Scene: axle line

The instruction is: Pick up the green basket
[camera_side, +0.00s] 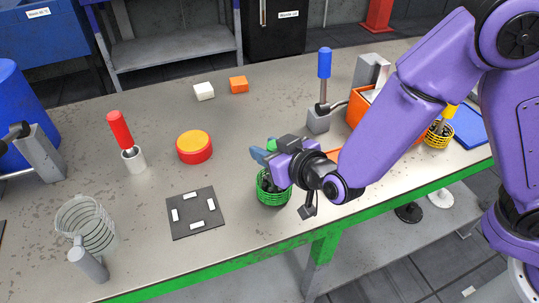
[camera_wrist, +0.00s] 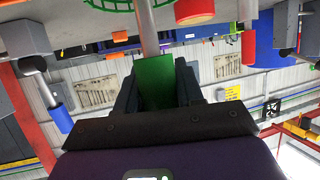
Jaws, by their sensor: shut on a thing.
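The green basket (camera_side: 273,196) is a small wire basket near the table's front edge, right of the dark square plate. Its wire rim also shows at the top of the wrist view (camera_wrist: 112,5). My gripper (camera_side: 267,149) is over the basket, tilted. In the wrist view my gripper (camera_wrist: 157,88) is shut on a green handle (camera_wrist: 155,80) with a grey shaft that runs toward the basket. My gripper and wrist partly cover the basket in the side view. I cannot tell whether the basket is touching the table.
A dark plate with white marks (camera_side: 197,212), a red and orange disc (camera_side: 194,147), a red-handled tool in a white cup (camera_side: 121,131) and a wire-ringed clear jug (camera_side: 88,228) stand to the left. A grey holder with a blue-handled tool (camera_side: 324,66) is behind. A yellow basket (camera_side: 437,136) is right.

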